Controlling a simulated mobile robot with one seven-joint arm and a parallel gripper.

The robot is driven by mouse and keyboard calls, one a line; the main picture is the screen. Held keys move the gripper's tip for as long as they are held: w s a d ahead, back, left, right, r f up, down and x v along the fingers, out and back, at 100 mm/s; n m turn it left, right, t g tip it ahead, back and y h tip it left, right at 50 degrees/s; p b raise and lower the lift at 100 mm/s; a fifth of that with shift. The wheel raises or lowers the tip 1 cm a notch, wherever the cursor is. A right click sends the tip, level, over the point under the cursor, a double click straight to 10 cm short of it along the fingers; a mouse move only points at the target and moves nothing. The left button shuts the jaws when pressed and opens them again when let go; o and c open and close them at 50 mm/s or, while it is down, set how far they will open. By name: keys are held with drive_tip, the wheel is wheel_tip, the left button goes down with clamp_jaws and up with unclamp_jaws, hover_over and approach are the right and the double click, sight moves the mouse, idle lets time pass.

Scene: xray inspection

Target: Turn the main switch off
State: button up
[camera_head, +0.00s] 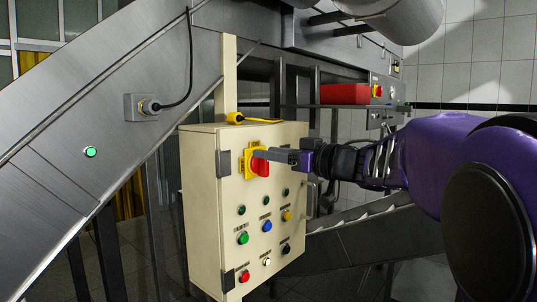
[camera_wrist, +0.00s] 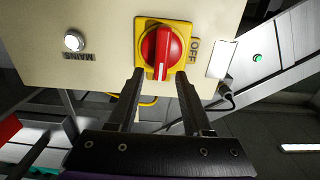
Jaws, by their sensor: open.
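The main switch is a red rotary knob (camera_head: 261,168) on a yellow plate (camera_head: 247,160), high on the front of a beige control box (camera_head: 205,190). In the wrist view the red knob (camera_wrist: 161,47) has its grip bar upright in the picture, with a white mark at its lower end. An OFF label (camera_wrist: 194,50) is at the right of the plate. My gripper (camera_head: 262,154) reaches in from the right at the knob's upper part. In the wrist view my gripper (camera_wrist: 160,76) is open, its fingertips on either side of the knob's lower end. Contact cannot be told.
Several coloured buttons and lamps, including a green button (camera_head: 243,238) and a blue one (camera_head: 267,226), sit below the switch. A white lamp (camera_wrist: 74,41) is by a MAINS label. A steel conveyor chute (camera_head: 80,120) slopes at the left. A red box (camera_head: 345,94) stands behind.

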drive_tip(key=shift+w+a, duration=0.15)
drive_tip(key=shift+a, duration=0.05)
idle(0.3)
clamp_jaws()
